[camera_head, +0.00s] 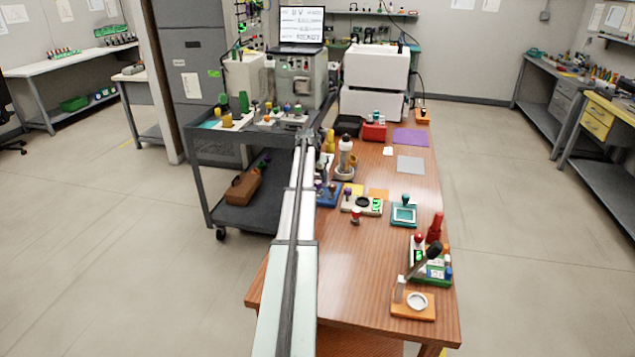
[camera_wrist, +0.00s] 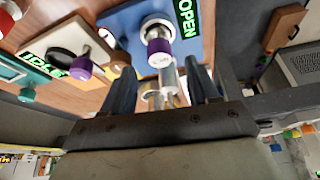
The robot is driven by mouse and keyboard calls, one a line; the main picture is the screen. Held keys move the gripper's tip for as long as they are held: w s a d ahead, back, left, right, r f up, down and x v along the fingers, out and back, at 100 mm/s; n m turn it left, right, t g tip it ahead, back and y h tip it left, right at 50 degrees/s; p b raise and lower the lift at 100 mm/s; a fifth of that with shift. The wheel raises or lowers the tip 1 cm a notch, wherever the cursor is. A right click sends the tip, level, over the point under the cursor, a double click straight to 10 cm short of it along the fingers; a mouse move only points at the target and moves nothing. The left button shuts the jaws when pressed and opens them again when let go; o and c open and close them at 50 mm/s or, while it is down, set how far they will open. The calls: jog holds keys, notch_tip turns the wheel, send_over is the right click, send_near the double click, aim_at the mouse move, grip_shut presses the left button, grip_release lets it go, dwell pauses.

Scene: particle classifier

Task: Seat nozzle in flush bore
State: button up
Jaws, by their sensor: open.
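In the wrist view my gripper (camera_wrist: 160,70) is open, its two dark fingers on either side of a pale metallic cylinder (camera_wrist: 168,76). I cannot tell whether this is the nozzle, or whether the fingers touch it. A blue fixture (camera_wrist: 190,45) with a green OPEN display and purple-and-silver knobs lies just beyond the fingertips. In the head view the blue fixture (camera_head: 328,196) stands at the left edge of the wooden table, beside my arm. My gripper is not clearly seen there. I cannot make out the flush bore in either view.
A grey cart (camera_head: 245,150) stands left. The table's front middle is clear.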

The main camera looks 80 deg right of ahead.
jog(key=v, duration=0.7)
jog(key=shift+r, duration=0.1)
